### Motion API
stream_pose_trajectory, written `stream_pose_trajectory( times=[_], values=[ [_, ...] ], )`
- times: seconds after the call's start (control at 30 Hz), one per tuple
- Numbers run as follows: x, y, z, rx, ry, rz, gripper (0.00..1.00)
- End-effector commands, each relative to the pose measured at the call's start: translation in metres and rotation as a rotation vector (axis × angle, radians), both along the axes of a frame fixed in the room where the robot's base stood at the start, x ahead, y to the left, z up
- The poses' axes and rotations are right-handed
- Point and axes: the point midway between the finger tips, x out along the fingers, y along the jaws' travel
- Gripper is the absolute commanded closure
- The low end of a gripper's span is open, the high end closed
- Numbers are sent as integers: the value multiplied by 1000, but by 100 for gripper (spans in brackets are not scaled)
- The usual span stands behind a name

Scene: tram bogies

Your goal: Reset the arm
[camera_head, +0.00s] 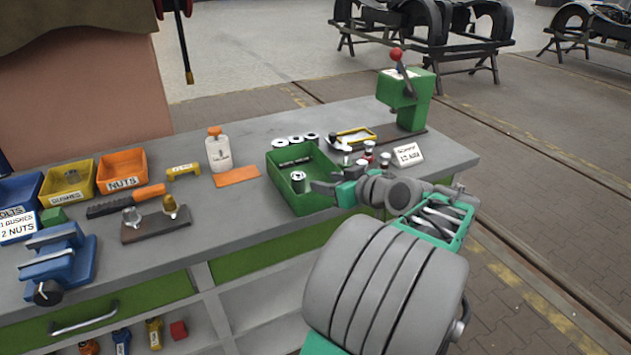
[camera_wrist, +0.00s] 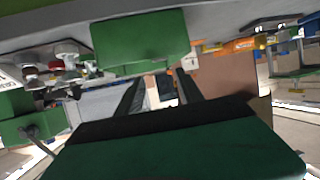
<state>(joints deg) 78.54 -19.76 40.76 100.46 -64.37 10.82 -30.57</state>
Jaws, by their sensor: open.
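My gripper (camera_head: 322,187) reaches in from the right over the right-hand side of a green tray (camera_head: 283,198) on the workbench. The gripper is open, with nothing seen between its fingers. In the wrist view the two dark fingers (camera_wrist: 160,90) stand apart, and the green tray (camera_wrist: 140,40) shows above them. A metal bushing (camera_head: 298,182) stands in the tray. My arm hides part of the bench's right front. Whether the fingers touch the tray wall, I cannot tell.
A green press with a red-knobbed lever (camera_head: 405,100) stands at the back right. Small red-topped parts (camera_head: 369,150) and a label block (camera_head: 407,154) sit near my gripper. A white bottle (camera_head: 218,152), bins (camera_head: 122,170) and a blue vise (camera_head: 57,262) stand left. Open floor lies right.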

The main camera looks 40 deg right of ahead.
Motion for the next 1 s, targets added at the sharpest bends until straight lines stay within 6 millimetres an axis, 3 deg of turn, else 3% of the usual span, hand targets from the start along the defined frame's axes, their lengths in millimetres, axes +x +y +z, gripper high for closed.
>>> stream_pose_trajectory(
  times=[0.43, 0.53, 0.67, 0.8, 1.0],
  values=[
    [-5, 1, 2, 3, 0, 0, 56],
    [-7, 5, -4, 84, 21, -16, 56],
    [-38, -3, -62, 278, 217, -147, 56],
    [-84, 0, -123, 460, 413, -320, 56],
    [-157, 19, -169, 644, 649, -579, 56]
  ],
)
